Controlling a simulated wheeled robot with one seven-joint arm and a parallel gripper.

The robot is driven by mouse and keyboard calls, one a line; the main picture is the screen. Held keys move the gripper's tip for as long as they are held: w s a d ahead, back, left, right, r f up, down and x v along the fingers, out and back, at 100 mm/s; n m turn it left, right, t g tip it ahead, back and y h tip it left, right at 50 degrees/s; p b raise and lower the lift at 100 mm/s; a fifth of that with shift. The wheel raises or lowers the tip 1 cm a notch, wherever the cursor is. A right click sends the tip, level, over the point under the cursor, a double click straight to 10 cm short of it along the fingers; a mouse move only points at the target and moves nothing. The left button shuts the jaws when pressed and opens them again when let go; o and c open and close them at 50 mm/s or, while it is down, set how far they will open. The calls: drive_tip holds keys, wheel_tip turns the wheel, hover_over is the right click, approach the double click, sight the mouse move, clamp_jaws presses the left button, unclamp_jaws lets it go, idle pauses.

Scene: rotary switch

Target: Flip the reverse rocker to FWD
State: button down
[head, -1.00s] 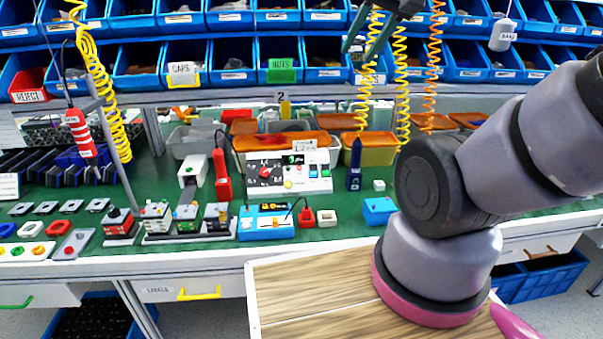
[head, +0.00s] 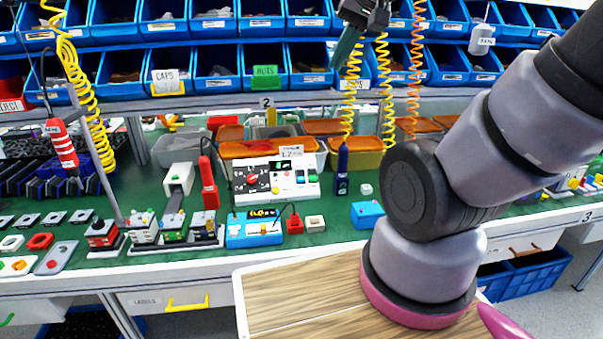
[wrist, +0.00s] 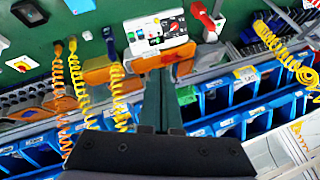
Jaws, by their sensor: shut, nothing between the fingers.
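A white control panel (head: 291,188) stands on the green bench, with a red rotary knob (head: 252,180) on a dark dial at its left. Small coloured controls fill its right side; their markings are too small to read, so I cannot tell which is the reverse rocker or its position. The panel (wrist: 140,46) also shows, turned around, at the top of the wrist view. My gripper (head: 343,58) is shut and empty, high in front of the blue bins, above and right of the panel. In the wrist view my gripper (wrist: 163,92) points toward the panel, apart from it.
Yellow coiled cords (head: 386,95) hang close to the right of my gripper. A red handheld tool (head: 209,185) and a dark blue one (head: 342,170) stand either side of the panel. A blue box (head: 250,232) sits in front. Orange-topped trays (head: 268,148) lie behind.

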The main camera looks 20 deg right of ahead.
drive_tip(key=w+f+n+h, duration=0.1)
drive_tip(key=w+f, duration=0.9)
drive_tip(key=f, duration=0.5)
drive_tip(key=w+f+n+h, duration=0.1)
drive_tip(key=w+f, duration=1)
drive_tip(key=f, duration=0.5)
drive_tip(key=shift+w+d+f+n+t+h, duration=0.2)
drive_tip(key=shift+n+t+h, duration=0.1)
drive_tip(key=shift+n+h, duration=0.1)
drive_tip(key=shift+a, duration=0.1)
approach(301, 174)
drive_tip(key=x, duration=0.5)
drive_tip(key=shift+w+f, duration=0.1)
drive_tip(key=shift+f, duration=0.1)
drive_tip(key=shift+w+f, duration=0.35)
drive_tip(key=shift+w, duration=0.1)
